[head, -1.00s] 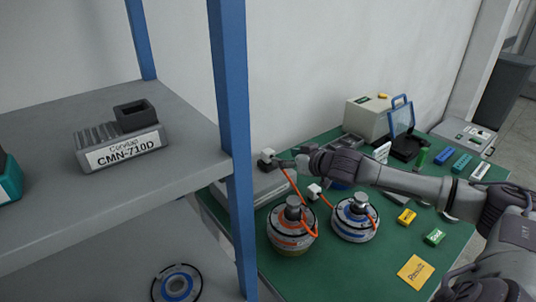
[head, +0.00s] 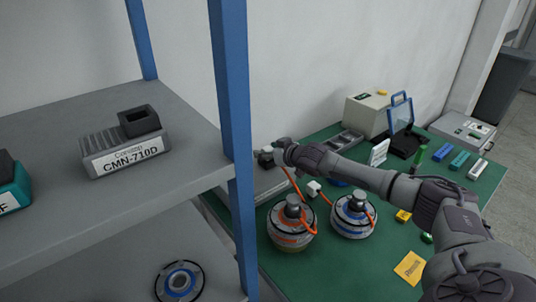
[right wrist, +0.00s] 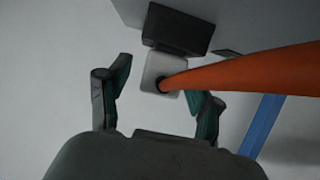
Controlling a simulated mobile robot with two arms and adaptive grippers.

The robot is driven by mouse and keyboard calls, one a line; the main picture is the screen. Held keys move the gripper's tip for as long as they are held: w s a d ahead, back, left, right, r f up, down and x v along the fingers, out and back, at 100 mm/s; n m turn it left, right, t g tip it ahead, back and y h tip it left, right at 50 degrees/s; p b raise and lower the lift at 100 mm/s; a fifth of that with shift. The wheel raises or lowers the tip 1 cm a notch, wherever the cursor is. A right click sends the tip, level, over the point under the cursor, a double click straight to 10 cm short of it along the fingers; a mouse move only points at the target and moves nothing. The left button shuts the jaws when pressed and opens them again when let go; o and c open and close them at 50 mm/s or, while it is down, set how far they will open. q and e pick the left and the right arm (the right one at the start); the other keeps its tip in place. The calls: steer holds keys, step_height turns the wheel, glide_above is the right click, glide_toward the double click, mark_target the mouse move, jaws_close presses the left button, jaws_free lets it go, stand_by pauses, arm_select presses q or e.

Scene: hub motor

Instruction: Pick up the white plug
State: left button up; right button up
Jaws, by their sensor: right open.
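A white plug (right wrist: 157,66) with an orange cable shows in the right wrist view, against a dark block. It also shows in the head view (head: 267,149), at the far left of the green table near the shelf post. The open fingers of my right gripper (right wrist: 160,84) are on either side of the plug's near end and the cable, with nothing clamped. In the head view my right gripper (head: 281,148) is just right of this plug. A second white plug (head: 314,187) lies nearer, its orange cable running to the blue-ringed motor (head: 353,215). My left gripper is out of view.
An orange-ringed motor (head: 291,228) stands left of the blue-ringed one on the green table (head: 330,272). A grey shelf (head: 75,215) with a blue post (head: 236,130) stands close on the left. Several coloured boxes and a beige device (head: 366,115) are farther right.

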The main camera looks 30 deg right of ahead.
steer(key=shift+c, duration=0.2)
jaws_close()
steer(key=shift+r, duration=0.1)
